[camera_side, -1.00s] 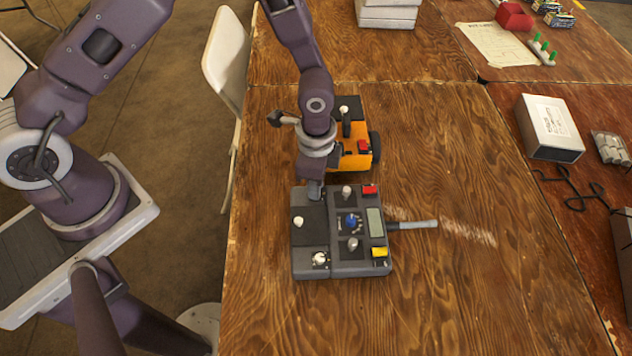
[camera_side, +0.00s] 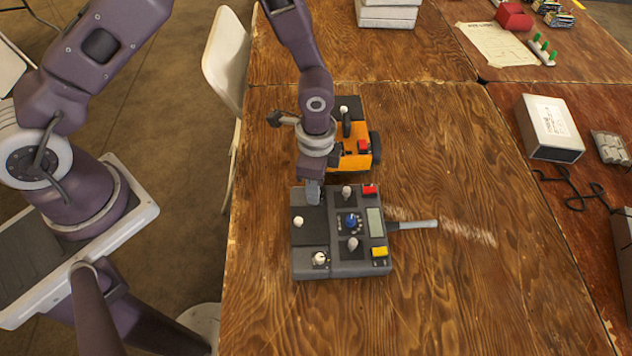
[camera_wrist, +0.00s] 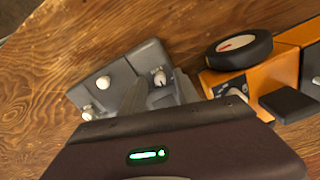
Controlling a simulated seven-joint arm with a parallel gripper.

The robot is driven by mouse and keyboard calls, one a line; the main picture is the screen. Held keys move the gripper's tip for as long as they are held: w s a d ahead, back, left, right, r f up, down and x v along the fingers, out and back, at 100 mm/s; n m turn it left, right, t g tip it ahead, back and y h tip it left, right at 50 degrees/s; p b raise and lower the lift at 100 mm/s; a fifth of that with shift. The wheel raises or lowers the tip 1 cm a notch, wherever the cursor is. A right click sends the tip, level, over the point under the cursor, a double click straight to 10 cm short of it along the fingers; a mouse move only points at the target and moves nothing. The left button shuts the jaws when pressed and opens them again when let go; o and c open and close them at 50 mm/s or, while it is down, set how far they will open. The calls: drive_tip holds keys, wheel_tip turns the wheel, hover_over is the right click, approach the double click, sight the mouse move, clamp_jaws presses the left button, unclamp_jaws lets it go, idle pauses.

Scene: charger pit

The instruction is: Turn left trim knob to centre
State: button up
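The grey control box (camera_side: 312,272) lies on the wooden table, and part of it shows in the wrist view (camera_wrist: 150,52). My gripper (camera_side: 313,196) points down over the box's far left corner. In the wrist view its two grey fingers stand apart on either side of a white pointer knob on a dial (camera_wrist: 159,77). I cannot tell if they touch it. That knob is hidden by my gripper in the side view. Another white dial knob (camera_side: 320,258) sits at the box's near left. A white round-topped stick (camera_side: 298,221) stands at the left edge.
The box also carries a blue knob (camera_side: 351,222), grey sticks, a red switch (camera_side: 369,190) and a yellow switch (camera_side: 379,252). An orange unit (camera_side: 357,162) stands just behind it. A grey-handled tool (camera_side: 415,225) lies at its right. The table's near right is clear.

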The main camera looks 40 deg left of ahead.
wheel_tip(320, 180, up, 7)
idle(0.3)
drive_tip(key=s+a+r+n+t+y, duration=0.1)
drive_tip(key=s+a+r+n+t, duration=0.2)
drive_tip(key=r, duration=0.7)
drive_tip(key=s+a+r+n, duration=0.25)
drive_tip(key=a+r, duration=0.35)
drive_tip(key=r, duration=0.4)
drive_tip(key=s+a+r+n+t, duration=0.1)
drive_tip(key=s+r+n, duration=0.2)
drive_tip(key=s, duration=0.3)
drive_tip(key=s+a+r+n+t+h, duration=0.1)
drive_tip(key=s+r+n, duration=0.2)
drive_tip(key=s, duration=0.4)
drive_tip(key=shift+s+r+t, duration=0.25)
drive_tip(key=shift+s+t, duration=0.05)
drive_tip(key=shift+n, duration=0.25)
